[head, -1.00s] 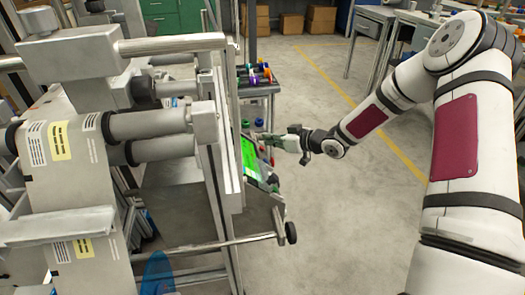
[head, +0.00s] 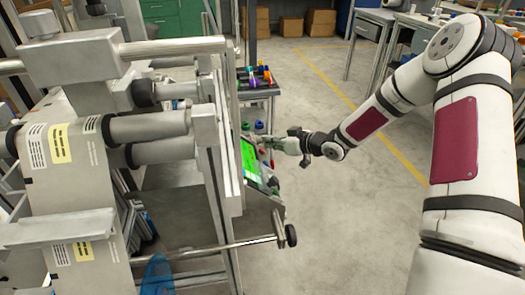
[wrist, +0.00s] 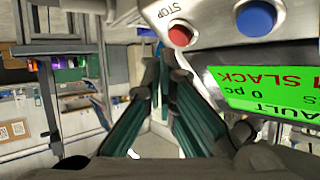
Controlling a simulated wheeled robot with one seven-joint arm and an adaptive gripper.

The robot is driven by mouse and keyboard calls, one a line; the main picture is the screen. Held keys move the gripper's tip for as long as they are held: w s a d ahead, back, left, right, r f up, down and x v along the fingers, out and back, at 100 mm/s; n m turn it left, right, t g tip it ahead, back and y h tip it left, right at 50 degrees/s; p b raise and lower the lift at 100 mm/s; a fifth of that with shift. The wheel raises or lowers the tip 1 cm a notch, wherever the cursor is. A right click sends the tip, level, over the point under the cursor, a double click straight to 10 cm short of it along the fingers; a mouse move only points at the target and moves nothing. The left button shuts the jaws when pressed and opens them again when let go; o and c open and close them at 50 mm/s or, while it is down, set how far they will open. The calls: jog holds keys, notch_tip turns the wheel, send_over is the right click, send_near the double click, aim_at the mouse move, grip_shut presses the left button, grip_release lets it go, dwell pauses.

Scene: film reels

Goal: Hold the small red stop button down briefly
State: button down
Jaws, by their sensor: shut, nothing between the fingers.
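The small red stop button (wrist: 180,36) sits on a light metal panel (wrist: 215,42) at the top of the wrist view, beside upside-down "STOP" lettering. My gripper (wrist: 163,74) is shut and empty, its dark green fingers pointing up the picture. Its tips appear just below and left of the red button, with a visible gap in the picture; the depth between them is hard to judge. In the head view my gripper (head: 262,139) is at the upper right edge of the control panel, where the button is too small to make out.
A larger blue button (wrist: 256,18) is right of the red one. A lit green screen (wrist: 265,90) with fault text lies below it, and also shows in the head view (head: 249,160). The roller machine (head: 208,130) stands left; the floor (head: 345,220) at right is clear.

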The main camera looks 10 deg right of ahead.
jog(key=shift+f, duration=0.1)
dwell(0.3)
jog(key=shift+a+f, duration=0.25)
jog(key=shift+a, duration=0.05)
jog(key=shift+a+f+b, duration=0.3)
jog(key=shift+b, duration=0.15)
dwell(0.7)
jog(key=shift+r, duration=0.1)
dwell(1.1)
jog(key=shift+d+r+p, duration=0.55)
jog(key=shift+d+p, duration=0.05)
jog(key=shift+p, duration=0.35)
jog(key=shift+d+r+p, duration=1.75)
jog(key=shift+d+p, duration=0.05)
jog(key=shift+p, duration=0.55)
